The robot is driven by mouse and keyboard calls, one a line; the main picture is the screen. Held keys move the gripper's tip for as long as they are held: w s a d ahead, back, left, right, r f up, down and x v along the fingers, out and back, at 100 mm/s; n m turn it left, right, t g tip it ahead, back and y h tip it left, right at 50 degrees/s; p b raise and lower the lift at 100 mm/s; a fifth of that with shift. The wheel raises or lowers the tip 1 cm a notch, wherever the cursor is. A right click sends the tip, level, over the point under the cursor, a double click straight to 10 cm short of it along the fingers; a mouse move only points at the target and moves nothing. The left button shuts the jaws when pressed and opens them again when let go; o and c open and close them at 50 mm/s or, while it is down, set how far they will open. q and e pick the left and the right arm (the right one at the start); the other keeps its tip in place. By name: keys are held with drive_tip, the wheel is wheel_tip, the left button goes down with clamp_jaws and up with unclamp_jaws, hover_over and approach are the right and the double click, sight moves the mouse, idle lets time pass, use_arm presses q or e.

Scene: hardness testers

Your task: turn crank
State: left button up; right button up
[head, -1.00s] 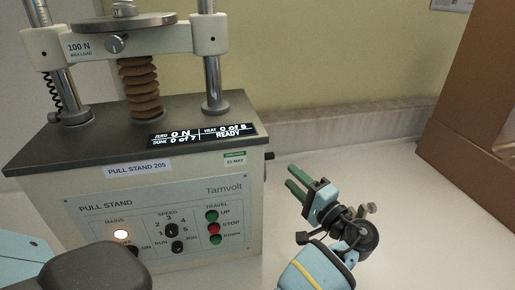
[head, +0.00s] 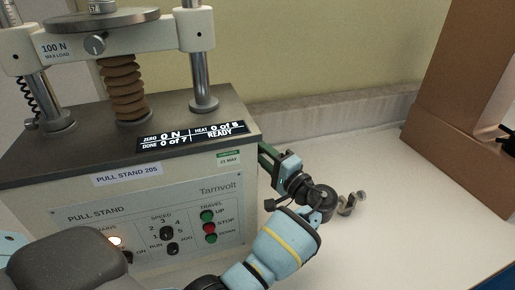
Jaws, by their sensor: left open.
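The grey and cream pull stand (head: 122,188) stands at the left, with a display on top reading 0 N and READY. The crank is not clearly visible now; a small dark knob that showed on the stand's right side is hidden behind my left gripper (head: 264,152). That gripper has dark green fingers. They are open and point at the upper part of the stand's right side. I cannot tell if they touch the knob or sit around it. My blue left forearm reaches up from the bottom middle. My right gripper is not seen.
A small metal piece (head: 351,203) sits on the white bench (head: 410,225) just right of my wrist. A brown cardboard box (head: 455,110) stands at the right, with a dark object (head: 507,140) at the picture's edge.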

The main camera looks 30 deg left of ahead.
use_arm(q)
drive_tip(key=shift+x, duration=0.9)
drive_tip(key=shift+w+a+r, duration=0.1)
drive_tip(key=shift+a, duration=0.2)
